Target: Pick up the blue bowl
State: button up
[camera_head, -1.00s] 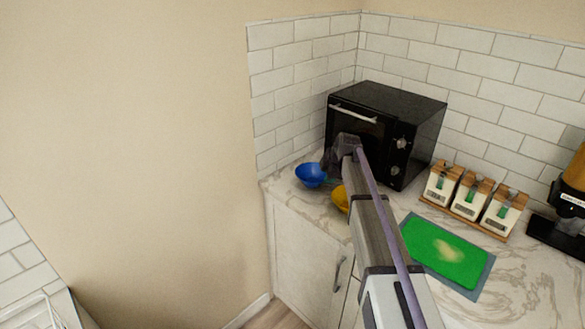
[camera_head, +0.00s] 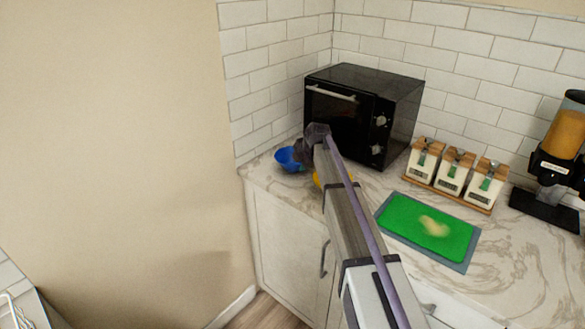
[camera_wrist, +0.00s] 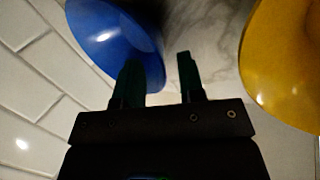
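The blue bowl (camera_head: 288,160) sits on the marble counter at its left end, in front of the black oven. It also shows at the top left of the wrist view (camera_wrist: 105,30). My gripper (camera_wrist: 157,58) is open, its two dark green fingers apart with nothing gripped between them. In the wrist view the left finger overlaps the bowl and the right finger lies just outside its right rim. I cannot tell how far the fingertips are above the rim. In the head view my gripper (camera_head: 304,153) is at the bowl's right side and hides part of it.
A yellow bowl (camera_wrist: 285,60) stands close to the right of the blue one, mostly hidden by my arm in the head view. The black oven (camera_head: 350,112) and tiled walls stand behind. A green cutting board (camera_head: 428,229), several dispensers (camera_head: 454,175) and a cereal dispenser are further right.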

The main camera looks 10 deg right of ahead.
aim_at(299, 166)
jog(key=b+x, duration=0.2)
jog(key=x, duration=0.2)
jog(key=shift+f, duration=0.25)
jog(key=shift+r, duration=0.25)
grip_shut()
